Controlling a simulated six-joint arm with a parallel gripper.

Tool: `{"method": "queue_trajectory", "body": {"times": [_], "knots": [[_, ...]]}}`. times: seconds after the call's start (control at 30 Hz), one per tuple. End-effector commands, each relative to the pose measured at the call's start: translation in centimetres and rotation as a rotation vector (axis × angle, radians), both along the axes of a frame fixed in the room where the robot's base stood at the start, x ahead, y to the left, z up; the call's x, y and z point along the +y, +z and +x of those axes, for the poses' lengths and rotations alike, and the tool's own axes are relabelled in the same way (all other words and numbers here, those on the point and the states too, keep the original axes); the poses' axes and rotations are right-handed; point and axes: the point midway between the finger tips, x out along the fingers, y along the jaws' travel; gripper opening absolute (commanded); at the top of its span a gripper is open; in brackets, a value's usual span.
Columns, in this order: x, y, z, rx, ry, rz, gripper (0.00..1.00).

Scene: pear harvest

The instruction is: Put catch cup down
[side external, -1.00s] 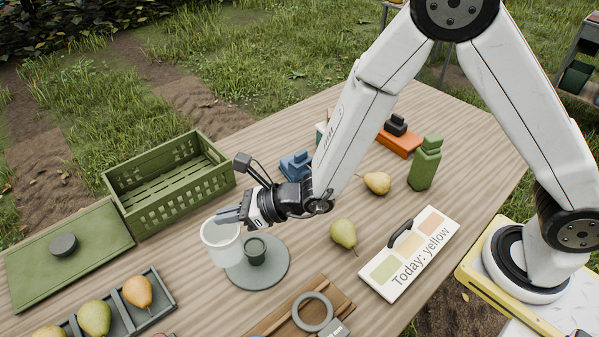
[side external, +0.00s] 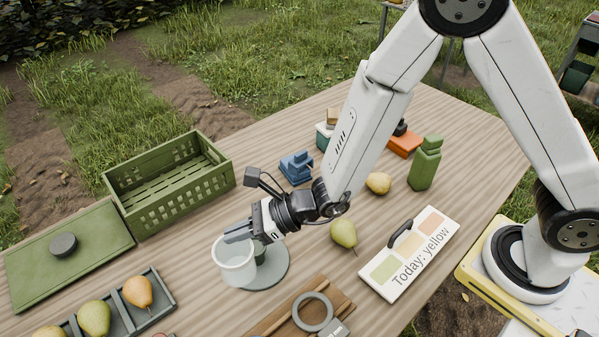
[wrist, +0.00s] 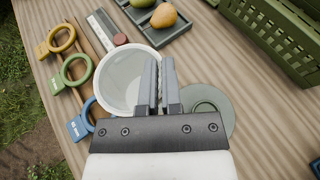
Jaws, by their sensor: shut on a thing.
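The catch cup (side external: 234,268) is a whitish, see-through cup, upright or nearly so. My gripper (side external: 238,232) is shut on its wall near the rim, coming from the right. In the wrist view the fingers (wrist: 159,84) are close together at the cup's right side, and the cup (wrist: 120,82) looks empty. The cup is low over the table, beside and partly in front of a round grey-green disc (side external: 270,276) with a small green piece on it. I cannot tell whether its bottom touches the table or the disc.
A pear tray (side external: 160,302) and a green lid (side external: 85,265) lie left, a slatted green crate (side external: 150,205) behind. Sizing rings (side external: 313,312) are in front. A loose pear (side external: 343,233) and a "Today: yellow" board (side external: 410,255) lie right. Bare table separates crate and cup.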

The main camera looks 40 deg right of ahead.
Motion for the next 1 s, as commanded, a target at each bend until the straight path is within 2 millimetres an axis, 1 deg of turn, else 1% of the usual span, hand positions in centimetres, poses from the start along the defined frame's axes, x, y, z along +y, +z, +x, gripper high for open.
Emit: {"method": "queue_trajectory", "body": {"times": [0.03, 0.2, 0.3, 0.43, 0.57, 0.73, 0.87, 1.0], "knots": [[0.1, 0.1, -1.0, -0.001, 0.039, 0.000, 0.00], [0.4, 0.1, -4.2, 0.001, 0.172, 0.000, 0.00], [0.5, 0.2, -5.8, 0.002, 0.234, 0.004, 0.00], [0.5, 0.3, -7.1, 0.006, 0.286, 0.006, 0.00], [0.5, 0.3, -7.7, 0.007, 0.307, 0.008, 0.00], [0.6, 0.2, -7.5, 0.008, 0.307, 0.008, 0.00], [1.0, -0.1, -6.9, 0.007, 0.307, 0.007, 0.00], [1.8, -0.8, -5.7, 0.007, 0.307, 0.007, 0.00]]}}
